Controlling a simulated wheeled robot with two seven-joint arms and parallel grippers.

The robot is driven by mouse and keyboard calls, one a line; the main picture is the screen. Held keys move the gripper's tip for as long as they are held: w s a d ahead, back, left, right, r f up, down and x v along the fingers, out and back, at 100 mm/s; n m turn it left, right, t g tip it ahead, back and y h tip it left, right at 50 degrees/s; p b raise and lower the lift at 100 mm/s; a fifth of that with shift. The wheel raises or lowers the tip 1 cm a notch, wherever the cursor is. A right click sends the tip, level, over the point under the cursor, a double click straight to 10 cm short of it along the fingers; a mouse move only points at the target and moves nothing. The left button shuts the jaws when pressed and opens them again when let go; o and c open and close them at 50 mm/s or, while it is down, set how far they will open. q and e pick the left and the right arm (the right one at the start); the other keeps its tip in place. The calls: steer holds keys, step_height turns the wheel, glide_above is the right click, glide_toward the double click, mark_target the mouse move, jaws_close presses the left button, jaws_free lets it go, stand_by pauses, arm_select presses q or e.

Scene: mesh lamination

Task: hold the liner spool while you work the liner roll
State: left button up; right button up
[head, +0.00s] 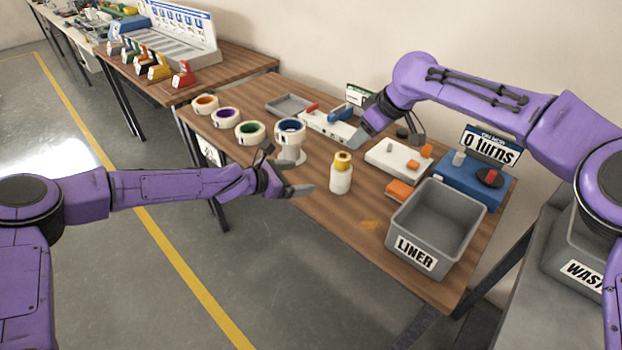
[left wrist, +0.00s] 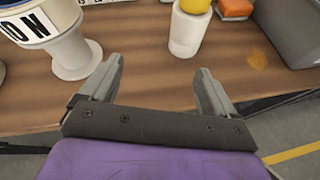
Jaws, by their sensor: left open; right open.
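A roll with a white and blue rim (head: 290,130) sits on a white stand at the near end of a row of rolls; in the left wrist view the white stand (left wrist: 84,55) is upper left. No label marks any piece as the liner spool or liner roll. My left gripper (head: 303,175) is open and empty at the table's near edge, between the white stand and a white bottle with a yellow top (head: 341,175). My right gripper (head: 364,137) is open beside a white device with red and blue parts (head: 318,123); its fingertips are partly hidden.
A grey bin marked LINER (head: 436,215) stands at the table's front right. Behind it are an orange block (head: 400,191), a white tray (head: 385,158) and a blue box (head: 455,182) under a "0 turns" sign (head: 490,148). Other rolls (head: 250,132) stand left. A waste bin (head: 575,250) is far right.

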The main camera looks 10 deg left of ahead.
arm_select(q)
steer(key=h, duration=0.1)
glide_toward(333, 178)
steer(key=shift+w+d+f+n, duration=0.2)
steer(key=shift+w+d+n, duration=0.2)
steer(key=shift+w+d, duration=0.4)
steer(key=shift+g, duration=0.3)
steer(key=x, duration=1)
steer(key=shift+d+f, duration=0.1)
steer(key=shift+f, duration=0.05)
steer(key=shift+w+d+f, duration=0.15)
steer(key=shift+w+d, duration=0.05)
steer(key=shift+w, duration=0.15)
arm_select(e)
steer(key=shift+s+d, duration=0.1)
steer(key=shift+d, duration=0.05)
arm_select(q)
steer(key=shift+a, duration=0.1)
arm_select(e)
steer(key=shift+r, duration=0.1)
arm_select(q)
steer(key=c, duration=1.5)
